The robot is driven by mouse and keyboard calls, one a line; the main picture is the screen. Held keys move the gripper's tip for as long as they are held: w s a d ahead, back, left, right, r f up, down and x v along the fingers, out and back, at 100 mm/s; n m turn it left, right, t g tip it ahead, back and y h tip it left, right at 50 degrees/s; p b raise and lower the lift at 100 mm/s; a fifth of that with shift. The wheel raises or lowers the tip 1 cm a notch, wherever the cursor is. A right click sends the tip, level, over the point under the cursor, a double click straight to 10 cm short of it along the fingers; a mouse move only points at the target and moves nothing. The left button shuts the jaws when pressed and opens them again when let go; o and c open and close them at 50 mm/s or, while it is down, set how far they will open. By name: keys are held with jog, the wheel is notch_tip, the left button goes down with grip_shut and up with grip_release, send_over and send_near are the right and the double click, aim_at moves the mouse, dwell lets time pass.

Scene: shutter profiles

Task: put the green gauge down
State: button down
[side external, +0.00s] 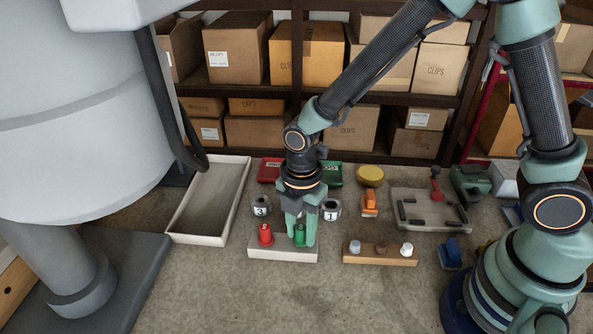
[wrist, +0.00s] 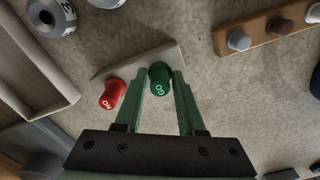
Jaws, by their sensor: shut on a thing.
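The green gauge (side external: 299,236) is a short cylinder, marked GO in the wrist view (wrist: 159,79). My gripper (side external: 301,240) points down with its two green fingers shut on the gauge's sides. The gauge is at the right end of a pale block (side external: 283,254), upright; I cannot tell whether its base touches the block. The red gauge (side external: 265,234), marked NO in the wrist view (wrist: 112,94), stands at the block's left end, apart from my fingers.
A white tray (side external: 243,180) lies to the left. A wooden strip with several pegs (side external: 380,259) is at the right. Behind are numbered metal weights (side external: 330,209), red and green bins (side external: 331,175), an orange item (side external: 370,203) and a grey fixture plate (side external: 430,212). The front floor is clear.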

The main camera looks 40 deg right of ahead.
aim_at(300, 226)
jog(key=shift+f, duration=0.35)
jog(key=c, duration=0.5)
grip_release()
notch_tip(300, 226, up, 11)
jog(key=shift+r, duration=0.15)
jog(key=shift+s+d+r+m+t, duration=0.9)
jog(key=shift+d+r+m, duration=0.8)
jog(key=shift+d+m, duration=1.4)
jog(key=shift+s+d+r+m+t, duration=0.9)
jog(key=shift+d+r+m, duration=0.95)
jog(key=shift+m, duration=2.25)
jog(key=shift+s+d+r+m+t, duration=0.9)
jog(key=shift+d+r+m, duration=0.7)
jog(key=shift+d+m, duration=1.55)
